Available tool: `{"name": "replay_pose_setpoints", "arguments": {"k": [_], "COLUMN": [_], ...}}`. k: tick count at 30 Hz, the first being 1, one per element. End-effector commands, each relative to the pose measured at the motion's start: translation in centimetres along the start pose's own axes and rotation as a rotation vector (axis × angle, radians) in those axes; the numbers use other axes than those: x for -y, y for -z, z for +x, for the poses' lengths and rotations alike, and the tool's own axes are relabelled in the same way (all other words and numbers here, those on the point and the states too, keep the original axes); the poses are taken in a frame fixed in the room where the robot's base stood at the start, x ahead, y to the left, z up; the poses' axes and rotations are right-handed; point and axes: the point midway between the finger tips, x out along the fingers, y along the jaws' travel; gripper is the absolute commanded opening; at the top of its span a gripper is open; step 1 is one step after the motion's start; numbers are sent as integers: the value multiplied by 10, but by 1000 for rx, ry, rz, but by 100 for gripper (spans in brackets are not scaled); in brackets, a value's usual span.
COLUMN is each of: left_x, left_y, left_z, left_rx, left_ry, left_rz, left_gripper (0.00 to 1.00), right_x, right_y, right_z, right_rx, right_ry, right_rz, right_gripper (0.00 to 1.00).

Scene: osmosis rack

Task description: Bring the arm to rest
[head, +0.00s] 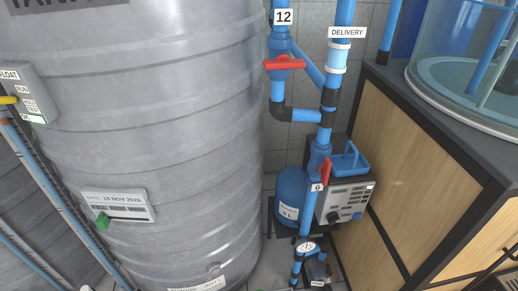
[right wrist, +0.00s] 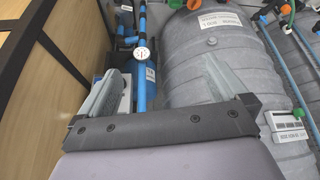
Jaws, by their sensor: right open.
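My right gripper (right wrist: 165,68) shows in the right wrist view, open and with nothing between its fingers. Its dark grey body with screws crosses the lower part of that view. One grey finger stands at the left, in front of the blue pump parts, and the other stands against the grey tank. Neither gripper nor arm shows in the head view. My left gripper is not in view.
A large ribbed grey tank (head: 170,130) fills the left of the head view. Blue pipes (head: 326,130) with a red valve handle (head: 285,63) run beside it. A blue vessel (head: 291,195), a grey control box (head: 343,203) and a wooden cabinet (head: 400,150) stand to the right.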

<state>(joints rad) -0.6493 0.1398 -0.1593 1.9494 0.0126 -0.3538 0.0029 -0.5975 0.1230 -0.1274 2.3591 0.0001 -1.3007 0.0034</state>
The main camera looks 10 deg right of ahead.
Motion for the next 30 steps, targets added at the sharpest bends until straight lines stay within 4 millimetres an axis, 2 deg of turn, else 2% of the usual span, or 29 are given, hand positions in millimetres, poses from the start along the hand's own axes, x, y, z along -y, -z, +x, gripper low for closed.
{"name": "replay_pose_setpoints", "arguments": {"k": [6, 12, 19, 30], "left_x": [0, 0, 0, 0], "left_y": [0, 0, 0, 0], "left_z": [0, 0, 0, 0], "left_rx": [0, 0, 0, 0], "left_ry": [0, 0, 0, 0], "left_rz": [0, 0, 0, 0], "left_gripper": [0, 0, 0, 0], "right_x": [7, 13, 17, 17], "right_y": [7, 9, 8, 7], "right_z": [39, 64, 75, 76], "right_rx": [-172, -340, -461, -480], "right_ry": [18, 34, 43, 45], "right_rz": [-8, -10, -9, -8], "right_gripper": [100, 100, 100, 100]}}
